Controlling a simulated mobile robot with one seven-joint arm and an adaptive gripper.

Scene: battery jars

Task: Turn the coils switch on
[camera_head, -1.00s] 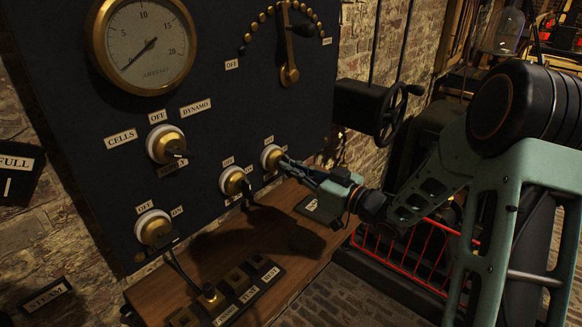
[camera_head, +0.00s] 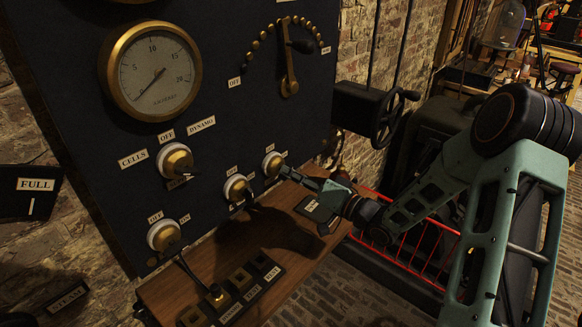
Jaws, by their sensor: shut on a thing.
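A dark panel (camera_head: 205,115) carries several round switches with white rims and brass centres. My gripper (camera_head: 285,171) reaches in from the right and is shut on the handle of the rightmost small switch (camera_head: 271,161). The fingers cover that handle, so its angle cannot be told. The word "coils" is not legible on any label, and the label below the held switch is mostly hidden. A similar switch (camera_head: 236,188) sits just left of it with its dark handle pointing down. Another switch (camera_head: 161,235) is at the lower left, beside "OFF" and "ON" labels.
The CELLS/OFF/DYNAMO switch (camera_head: 175,160) and a round gauge (camera_head: 154,72) are higher up. A brass arc lever (camera_head: 289,75) is at the top. A wooden shelf (camera_head: 272,233) below holds a labelled lever block (camera_head: 250,284). A handwheel (camera_head: 388,118) stands right of the panel.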

